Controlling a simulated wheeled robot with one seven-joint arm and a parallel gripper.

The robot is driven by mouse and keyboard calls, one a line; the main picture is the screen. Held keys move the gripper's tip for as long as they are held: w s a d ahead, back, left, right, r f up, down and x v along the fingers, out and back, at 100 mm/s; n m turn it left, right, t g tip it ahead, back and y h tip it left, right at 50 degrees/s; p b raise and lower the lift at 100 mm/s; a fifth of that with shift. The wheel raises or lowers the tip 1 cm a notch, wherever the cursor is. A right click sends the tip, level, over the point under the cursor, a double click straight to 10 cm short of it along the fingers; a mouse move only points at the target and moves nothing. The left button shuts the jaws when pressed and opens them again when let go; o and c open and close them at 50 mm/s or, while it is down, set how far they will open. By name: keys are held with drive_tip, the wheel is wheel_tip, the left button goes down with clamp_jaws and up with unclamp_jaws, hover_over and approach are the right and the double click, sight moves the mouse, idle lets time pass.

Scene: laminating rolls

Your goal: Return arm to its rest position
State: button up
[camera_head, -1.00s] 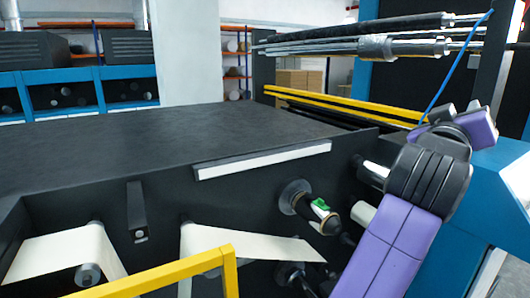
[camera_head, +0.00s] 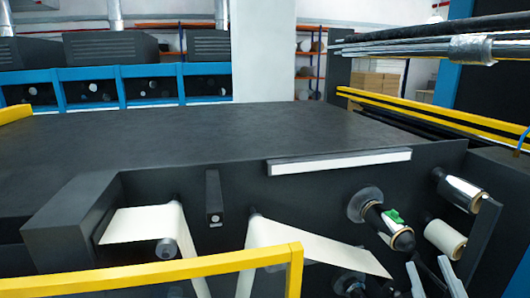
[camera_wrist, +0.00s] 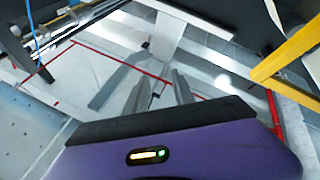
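My gripper (camera_wrist: 160,92) shows in the wrist view as two grey fingers beyond the purple wrist housing. The fingers are apart, with nothing seen between them. Beyond them are the pale floor with red lines and grey metal parts. In the head view, two pale grey prongs at the lower right edge look like the fingertips of my gripper (camera_head: 433,277). They are below the rollers at the machine's side. The rest of my arm is out of the head view.
The black laminating machine (camera_head: 220,140) fills the middle. A yellow rail (camera_head: 200,267) crosses its front. In the wrist view a yellow bar (camera_wrist: 288,55) is at the right.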

drive_tip(key=s+a+f+m+g, duration=0.2)
drive_tip(key=s+f+g, duration=0.2)
drive_tip(key=s+f, duration=0.7)
drive_tip(key=s+a+f+m+g, duration=0.3)
drive_tip(key=s+f, duration=0.8)
drive_tip(key=s, duration=0.5)
drive_tip(key=shift+s+f+g+y, duration=0.2)
drive_tip(key=shift+s+g+y, duration=0.15)
drive_tip(key=shift+g, duration=0.45)
